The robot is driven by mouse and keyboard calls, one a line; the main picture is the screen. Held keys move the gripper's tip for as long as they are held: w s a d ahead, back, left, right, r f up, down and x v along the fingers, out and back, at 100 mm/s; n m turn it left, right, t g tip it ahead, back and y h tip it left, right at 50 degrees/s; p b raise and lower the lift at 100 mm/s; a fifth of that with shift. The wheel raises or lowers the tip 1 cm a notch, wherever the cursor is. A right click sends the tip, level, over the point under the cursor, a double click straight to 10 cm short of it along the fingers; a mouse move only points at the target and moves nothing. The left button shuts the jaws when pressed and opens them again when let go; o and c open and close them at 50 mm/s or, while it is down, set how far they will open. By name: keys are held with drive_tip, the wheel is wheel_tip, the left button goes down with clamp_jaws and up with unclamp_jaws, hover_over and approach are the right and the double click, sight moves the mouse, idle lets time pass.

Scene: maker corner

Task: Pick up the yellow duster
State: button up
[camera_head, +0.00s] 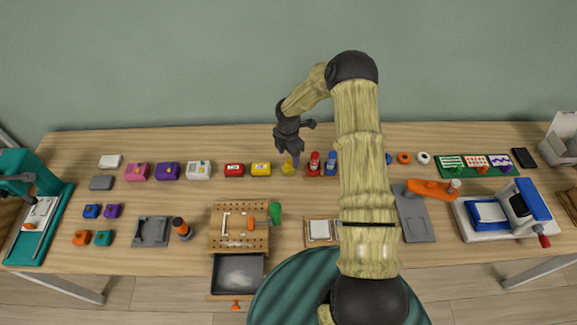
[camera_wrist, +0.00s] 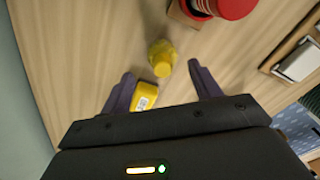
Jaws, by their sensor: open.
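The yellow duster (camera_head: 288,168) stands on the workbench (camera_head: 330,260) just below my gripper (camera_head: 293,160) in the head view. In the wrist view the duster (camera_wrist: 161,55), a small yellow item with a rounded top, lies ahead of the gap between the purple fingertips (camera_wrist: 163,76). My gripper points down, with its fingers apart and nothing held. A small yellow labelled box (camera_wrist: 146,95) lies near the left finger in the wrist view; it also shows in the head view (camera_head: 261,169), left of the duster.
A red box (camera_head: 234,170) sits left of the yellow box. A pegboard (camera_head: 240,242) with tools stands nearer the front edge. My arm hides part of the bench.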

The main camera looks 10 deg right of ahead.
sight(289, 160)
drive_tip(key=shift+f, duration=0.1)
drive_tip(key=shift+s+f+p, duration=0.15)
drive_tip(key=shift+f+p, duration=0.95)
drive_tip(key=shift+f, duration=1.45)
drive_tip(key=shift+c, duration=0.4)
drive_tip(key=c, duration=1)
